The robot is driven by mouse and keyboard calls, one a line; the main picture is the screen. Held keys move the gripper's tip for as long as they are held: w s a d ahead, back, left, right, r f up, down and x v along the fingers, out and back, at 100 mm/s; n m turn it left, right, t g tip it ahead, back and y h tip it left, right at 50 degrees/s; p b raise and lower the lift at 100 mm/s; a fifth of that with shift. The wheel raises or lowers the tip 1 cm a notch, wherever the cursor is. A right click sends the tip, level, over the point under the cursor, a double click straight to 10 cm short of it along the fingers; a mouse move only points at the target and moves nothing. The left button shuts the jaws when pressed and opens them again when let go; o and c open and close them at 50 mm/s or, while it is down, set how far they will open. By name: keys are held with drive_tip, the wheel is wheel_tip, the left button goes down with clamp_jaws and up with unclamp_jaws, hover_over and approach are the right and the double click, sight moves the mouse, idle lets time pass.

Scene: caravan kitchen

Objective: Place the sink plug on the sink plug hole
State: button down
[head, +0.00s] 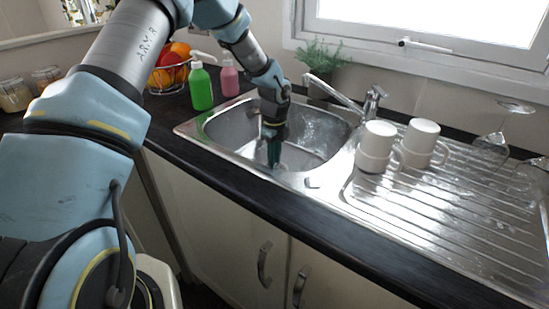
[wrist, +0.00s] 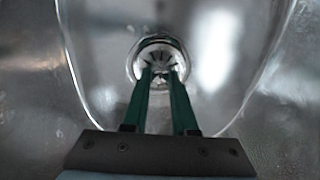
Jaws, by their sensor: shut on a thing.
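The metal sink (head: 320,133) is set in the worktop, and my arm reaches down into it. My gripper (head: 273,163) is low in the sink basin, pointing down, with its green fingers close together. In the wrist view, my gripper (wrist: 162,76) has its fingertips over the round plug hole (wrist: 158,41), which has a shiny rim and dark slots. A small shiny part, the sink plug (wrist: 162,72), shows between the fingertips, and the gripper is shut on it. The fingers hide much of the plug. I cannot tell whether it touches the hole.
The tap (head: 345,95) stands behind the basin. Two white mugs (head: 376,145) stand on the drainer (head: 430,215) at right, with wine glasses (head: 492,145) beyond. A green bottle (head: 201,87) and a pink bottle (head: 229,76) stand at the back left, near a fruit basket (head: 168,78).

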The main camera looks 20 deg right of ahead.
drive_tip(key=c, duration=0.7)
unclamp_jaws()
wheel_tip(320, 180, up, 12)
drive_tip(key=b, duration=0.2)
drive_tip(key=shift+r, duration=0.15)
